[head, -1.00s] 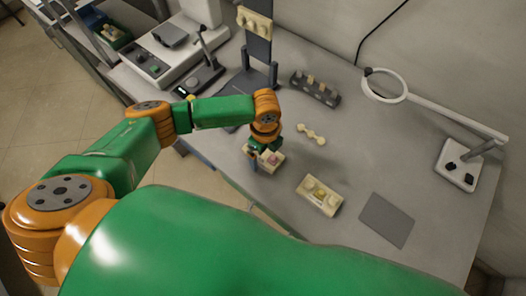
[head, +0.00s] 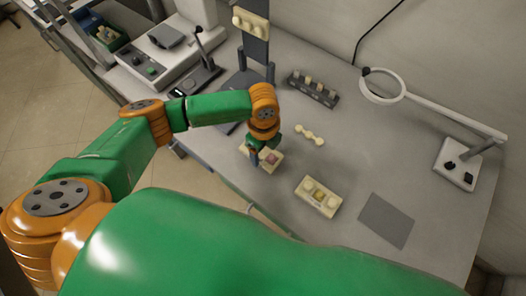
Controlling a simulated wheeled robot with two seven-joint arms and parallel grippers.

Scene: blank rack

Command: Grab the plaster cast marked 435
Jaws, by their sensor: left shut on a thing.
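A cream plaster cast with a pinkish patch (head: 274,159) is at the left front of the grey worktop. My left gripper (head: 255,158) comes down over its left side and is shut on it. The wrist hides part of the cast, and I cannot tell whether it is clear of the worktop. A second cream cast with a yellowish middle (head: 318,197) lies to its right, nearer the front edge. No number is readable on either cast. My right gripper is not in view.
A dumbbell-shaped cream piece (head: 310,134) and a dark rack of small pegs (head: 313,89) lie behind. A grey stand (head: 257,48) holds another cream piece. A grey mat (head: 386,220) and a ring lamp (head: 384,86) are at right. The worktop between is clear.

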